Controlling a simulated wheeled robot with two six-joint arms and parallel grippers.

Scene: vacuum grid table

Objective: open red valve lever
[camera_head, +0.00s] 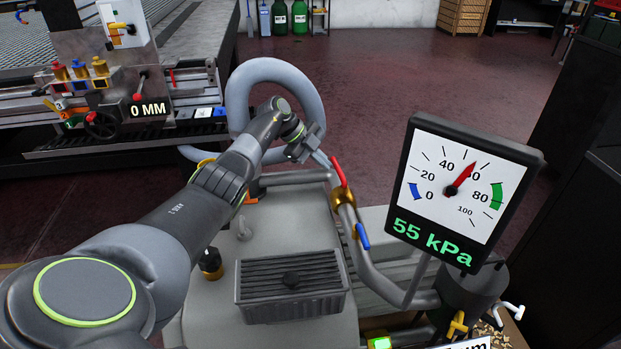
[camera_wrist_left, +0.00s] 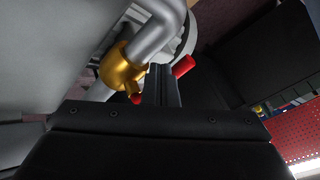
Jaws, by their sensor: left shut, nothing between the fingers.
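The red valve lever (camera_head: 339,172) sits on a brass valve body (camera_head: 343,198) on a grey pipe, at the middle of the head view. My left gripper (camera_head: 326,162) is shut and empty, with its fingertips right beside the lever's upper end. In the left wrist view the closed fingers (camera_wrist_left: 164,86) cross in front of the red lever (camera_wrist_left: 183,66), whose red shows on both sides of them. The brass valve body (camera_wrist_left: 120,70) is to their left. I cannot tell whether the fingers touch the lever. My right gripper is not in view.
A blue lever (camera_head: 362,237) is just below the red one. A gauge (camera_head: 463,190) reading 55 kPa stands close on the right. A thick grey hose (camera_head: 312,100) loops behind my left gripper. A ribbed grey box (camera_head: 291,285) is in front. Open floor lies behind.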

